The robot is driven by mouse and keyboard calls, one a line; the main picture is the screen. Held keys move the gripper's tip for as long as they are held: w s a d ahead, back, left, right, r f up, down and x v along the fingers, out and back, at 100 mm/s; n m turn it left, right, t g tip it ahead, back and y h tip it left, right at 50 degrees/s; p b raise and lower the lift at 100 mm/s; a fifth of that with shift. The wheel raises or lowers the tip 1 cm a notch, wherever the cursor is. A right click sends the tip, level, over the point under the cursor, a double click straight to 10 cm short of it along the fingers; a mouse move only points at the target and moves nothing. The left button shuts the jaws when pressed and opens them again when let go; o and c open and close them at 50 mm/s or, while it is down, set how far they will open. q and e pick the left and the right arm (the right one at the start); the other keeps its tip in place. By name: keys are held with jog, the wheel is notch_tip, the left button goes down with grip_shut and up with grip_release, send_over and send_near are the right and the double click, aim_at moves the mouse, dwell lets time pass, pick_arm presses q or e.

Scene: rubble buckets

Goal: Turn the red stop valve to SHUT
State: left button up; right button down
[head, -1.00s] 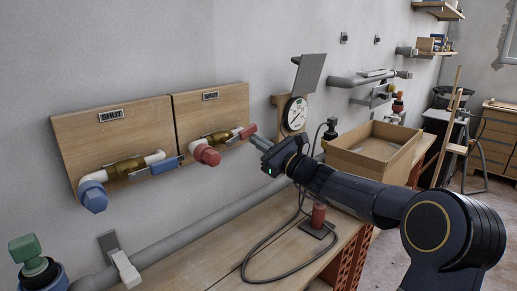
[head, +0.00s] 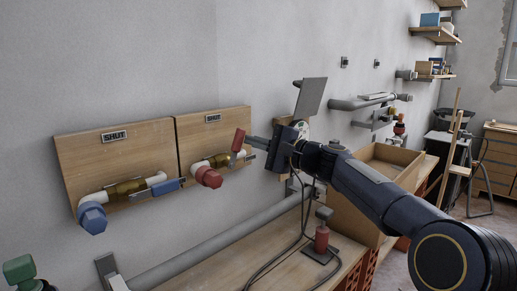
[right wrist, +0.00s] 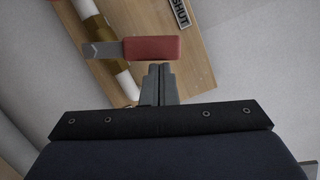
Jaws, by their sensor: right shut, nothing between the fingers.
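The red stop valve is on the right wooden board (head: 215,130). It has a brass body, a red cap (head: 209,177) and a red lever handle (head: 238,141), which stands steeply upward in the head view. A SHUT plate (head: 213,118) is above it. My right gripper (head: 250,141) is shut and empty, just right of the handle. In the right wrist view the closed fingertips (right wrist: 160,70) are right beside the red handle (right wrist: 152,49); I cannot tell whether they touch. The SHUT plate (right wrist: 181,12) also shows there. My left gripper is not in view.
A blue-handled valve (head: 167,187) with its own SHUT plate is on the left board. A gauge and a tilted grey plate (head: 311,97) stand close behind my right gripper. A cardboard box (head: 360,205), cables and a red object (head: 321,238) are on the bench below.

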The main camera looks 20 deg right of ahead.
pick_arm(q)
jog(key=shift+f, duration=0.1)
pick_arm(e)
jog(key=shift+s+a+r+n+g, duration=0.2)
jog(key=shift+a+r+n+g, duration=0.15)
jog(key=shift+a+n, duration=0.45)
jog(key=shift+s+a+r+n+g, duration=0.25)
jog(key=shift+a+r+n, duration=0.15)
jog(key=shift+n, duration=0.8)
jog(key=shift+r, duration=0.1)
